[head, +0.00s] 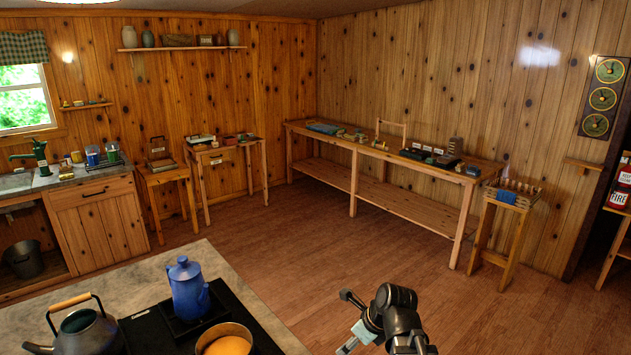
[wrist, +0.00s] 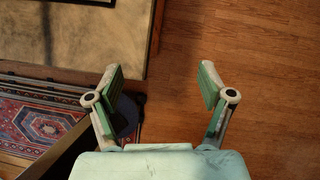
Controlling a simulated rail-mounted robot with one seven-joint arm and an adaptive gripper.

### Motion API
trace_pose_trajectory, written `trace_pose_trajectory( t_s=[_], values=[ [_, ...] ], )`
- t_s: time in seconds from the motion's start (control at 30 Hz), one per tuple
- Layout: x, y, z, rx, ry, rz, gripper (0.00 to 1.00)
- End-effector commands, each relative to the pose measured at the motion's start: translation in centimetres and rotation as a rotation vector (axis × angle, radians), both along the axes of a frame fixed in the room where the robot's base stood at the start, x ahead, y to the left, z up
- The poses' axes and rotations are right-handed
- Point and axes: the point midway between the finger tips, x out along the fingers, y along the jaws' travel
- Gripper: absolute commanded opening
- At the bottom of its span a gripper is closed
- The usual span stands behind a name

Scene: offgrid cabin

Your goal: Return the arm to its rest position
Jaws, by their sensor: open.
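My gripper (wrist: 160,88) is open and empty in the wrist view. Its two green-padded fingers are spread apart over bare wooden floor and the edge of a counter. In the head view my arm shows at the bottom, right of centre, folded low beside the stove counter. The gripper's fingertips cannot be made out in the head view.
A stone-topped counter (head: 206,259) at lower left bears a blue coffee pot (head: 187,288), a kettle (head: 84,331) and a pot of orange food (head: 226,343). A long workbench (head: 440,170) and a small stand (head: 497,225) line the back right. The wooden floor (head: 300,235) between is clear. A patterned rug (wrist: 45,120) lies at left.

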Motion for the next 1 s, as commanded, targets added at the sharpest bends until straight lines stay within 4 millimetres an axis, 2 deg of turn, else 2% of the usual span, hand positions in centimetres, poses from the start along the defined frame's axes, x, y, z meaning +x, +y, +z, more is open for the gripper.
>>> trace_pose_trajectory(
  t_s=[0.27, 0.47, 0.6, 0.77, 1.0],
  values=[
    [-2.2, -0.9, -6.8, -0.099, 0.021, 0.223, 0.8],
    [-5.9, -1.9, -14.5, -0.188, 0.053, 0.515, 0.8],
    [-9.1, -2.6, -19.5, -0.227, 0.074, 0.737, 0.8],
    [-13.4, -3.5, -24.7, -0.244, 0.1, 1.0, 0.8],
    [-21.0, -4.8, -31.5, -0.206, 0.126, 1.411, 0.8]
  ],
)
